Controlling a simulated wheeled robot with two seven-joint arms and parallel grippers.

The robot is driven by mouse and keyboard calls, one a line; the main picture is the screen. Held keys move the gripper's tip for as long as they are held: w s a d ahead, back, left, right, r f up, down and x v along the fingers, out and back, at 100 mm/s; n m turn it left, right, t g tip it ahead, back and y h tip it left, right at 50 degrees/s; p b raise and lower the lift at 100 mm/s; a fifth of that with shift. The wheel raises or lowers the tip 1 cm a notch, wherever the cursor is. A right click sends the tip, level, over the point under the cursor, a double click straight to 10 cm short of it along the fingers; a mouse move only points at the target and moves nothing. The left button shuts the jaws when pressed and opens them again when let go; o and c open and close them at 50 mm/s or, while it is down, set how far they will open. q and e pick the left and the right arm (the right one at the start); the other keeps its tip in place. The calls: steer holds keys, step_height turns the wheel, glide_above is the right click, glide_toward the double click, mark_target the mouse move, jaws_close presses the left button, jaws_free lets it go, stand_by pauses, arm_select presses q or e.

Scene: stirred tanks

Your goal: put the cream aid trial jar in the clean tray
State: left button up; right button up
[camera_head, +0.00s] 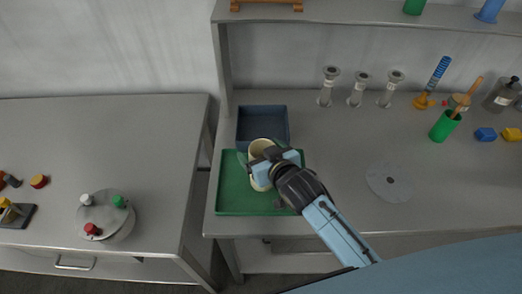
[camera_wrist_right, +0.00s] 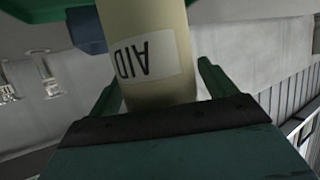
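The cream aid trial jar (camera_head: 261,148) stands upright at the green tray (camera_head: 232,206); whether its base touches the tray is hidden. In the right wrist view the jar (camera_wrist_right: 150,60) shows a white label reading AID, upside down. My right gripper (camera_head: 270,158) reaches in from the lower right at the jar's height. Its two green fingers (camera_wrist_right: 162,82) stand on either side of the jar, with a narrow gap on the right side in the wrist view, so it looks open around the jar. My left gripper is out of view. Neither tray shows readable writing.
A dark blue tray (camera_head: 262,110) lies directly behind the green tray. Glass columns (camera_head: 328,86) stand at the back, a grey disc (camera_head: 390,183) lies to the right. A green cup (camera_head: 444,126) is farther right. A gap separates the left bench (camera_head: 120,130).

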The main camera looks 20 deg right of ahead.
steer(key=shift+s+r, duration=0.1)
steer(key=shift+r, duration=0.15)
steer(key=v, duration=1.1)
steer(key=shift+s+r, duration=0.2)
steer(key=shift+s, duration=0.15)
steer(key=shift+d+f, duration=0.1)
